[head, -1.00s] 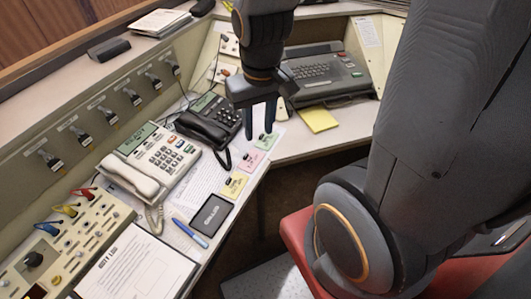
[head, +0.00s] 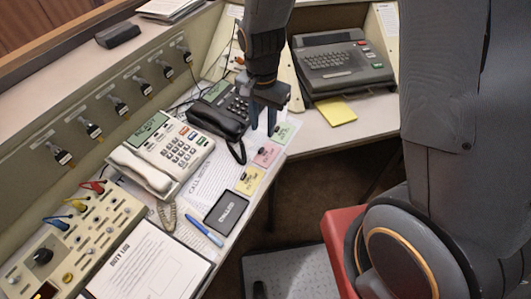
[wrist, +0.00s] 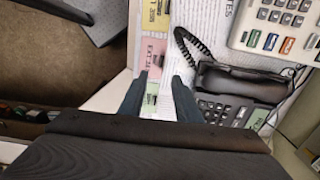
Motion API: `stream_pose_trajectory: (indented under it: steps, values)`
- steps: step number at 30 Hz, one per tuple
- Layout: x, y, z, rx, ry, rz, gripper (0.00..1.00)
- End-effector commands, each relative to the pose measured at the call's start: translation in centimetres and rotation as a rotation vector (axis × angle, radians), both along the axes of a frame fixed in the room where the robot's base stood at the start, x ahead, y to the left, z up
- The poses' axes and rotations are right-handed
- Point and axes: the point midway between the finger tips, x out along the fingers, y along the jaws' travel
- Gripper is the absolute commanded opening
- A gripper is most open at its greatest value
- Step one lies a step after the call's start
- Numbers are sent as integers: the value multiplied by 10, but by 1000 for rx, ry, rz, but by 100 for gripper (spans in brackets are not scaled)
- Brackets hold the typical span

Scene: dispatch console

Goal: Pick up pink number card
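The pink number card (head: 267,154) lies flat on the desk near its front edge, between a yellow card (head: 248,180) and a green card (head: 282,133). In the wrist view the pink card (wrist: 154,52) lies beyond my fingertips, with the green card (wrist: 151,98) between the fingers. Each card has a small dark clip or knob on it. My gripper (head: 263,124) is above the desk by the green card, pointing down. In the wrist view my gripper (wrist: 157,80) has its two blue-grey fingers apart, with nothing held between them.
A typewriter-like machine (head: 340,65) and yellow notepad (head: 337,111) are at the back right.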

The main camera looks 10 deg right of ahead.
Motion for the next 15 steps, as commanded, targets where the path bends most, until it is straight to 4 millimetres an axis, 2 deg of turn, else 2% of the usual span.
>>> stream_pose_trajectory:
  steps: [15]
  values:
    - [-3, 5, -41, -2, 5, -21, 30]
